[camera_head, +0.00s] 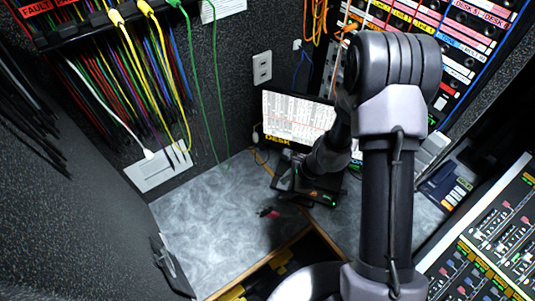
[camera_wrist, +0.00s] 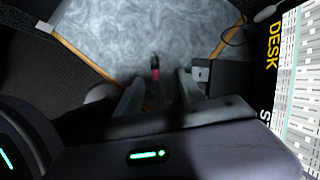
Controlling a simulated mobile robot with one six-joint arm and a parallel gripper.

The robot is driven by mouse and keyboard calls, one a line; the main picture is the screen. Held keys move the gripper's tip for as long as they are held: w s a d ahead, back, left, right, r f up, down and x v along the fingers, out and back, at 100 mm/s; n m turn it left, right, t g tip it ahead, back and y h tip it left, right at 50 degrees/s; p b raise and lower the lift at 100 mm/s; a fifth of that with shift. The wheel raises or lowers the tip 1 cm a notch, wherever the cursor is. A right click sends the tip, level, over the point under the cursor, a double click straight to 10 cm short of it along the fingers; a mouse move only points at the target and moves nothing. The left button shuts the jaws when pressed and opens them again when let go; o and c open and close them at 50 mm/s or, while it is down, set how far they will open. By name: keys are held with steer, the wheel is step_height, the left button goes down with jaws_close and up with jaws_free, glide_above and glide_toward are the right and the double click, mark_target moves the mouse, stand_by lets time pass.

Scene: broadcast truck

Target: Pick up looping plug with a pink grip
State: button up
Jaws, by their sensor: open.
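The looping plug is a small dark piece with a pink grip (camera_head: 268,212), lying on the grey marbled desktop. In the wrist view the plug (camera_wrist: 155,69) lies just beyond my fingertips, roughly in line with the gap between them. My gripper (camera_wrist: 158,92) is open and empty, with a finger on either side of the gap. In the head view my gripper (camera_head: 288,194) is over the desk, a little up and right of the plug. My arm hides part of the desk to the right.
A monitor (camera_head: 297,119) marked DESK stands behind my gripper. Mixing controls (camera_head: 490,235) fill the lower right. The desktop (camera_head: 205,225) left of the plug is clear, with a wooden front edge (camera_head: 262,262).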

steer(key=m, duration=0.1)
glide_toward(266, 210)
steer(key=shift+g, duration=0.3)
steer(key=b+x, duration=0.2)
steer(key=x, duration=0.1)
steer(key=b+x, duration=0.1)
steer(key=shift+d+f, duration=0.15)
steer(key=shift+f, duration=0.35)
steer(key=b+x, duration=0.1)
steer(key=x, duration=0.5)
steer(key=shift+w+r, duration=0.1)
jaws_close()
